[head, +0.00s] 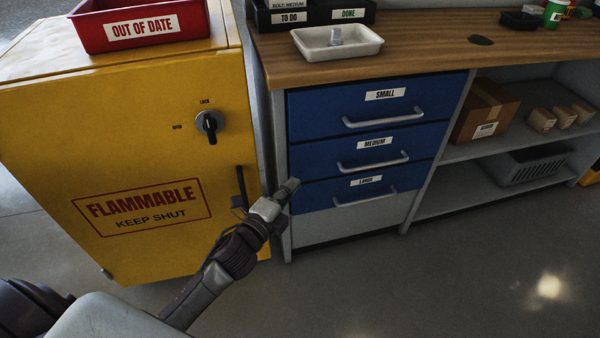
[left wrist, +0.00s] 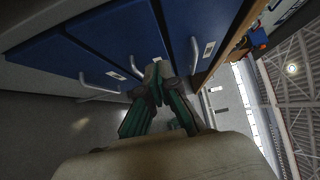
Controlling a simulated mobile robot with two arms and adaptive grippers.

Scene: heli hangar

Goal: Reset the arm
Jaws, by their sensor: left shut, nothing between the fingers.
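My left gripper (head: 288,190) is in front of the left edge of the blue drawer unit, near the lowest blue drawer, and to the right of the yellow cabinet's handle. Its fingers are shut and hold nothing. The left wrist view shows the two green-sided fingers (left wrist: 158,88) together, with the drawer fronts beyond. I cannot tell whether the fingertips touch the unit. My left arm (head: 215,275) reaches in from the lower left. My right gripper is not in view.
The yellow flammable cabinet (head: 60,130) stands close on the left. The blue drawers, small (head: 330,100), medium (head: 315,157) and large (head: 310,195), look shut. A white tray (head: 365,48) sits on the wooden worktop (head: 440,45). Open floor (head: 440,290) lies in front.

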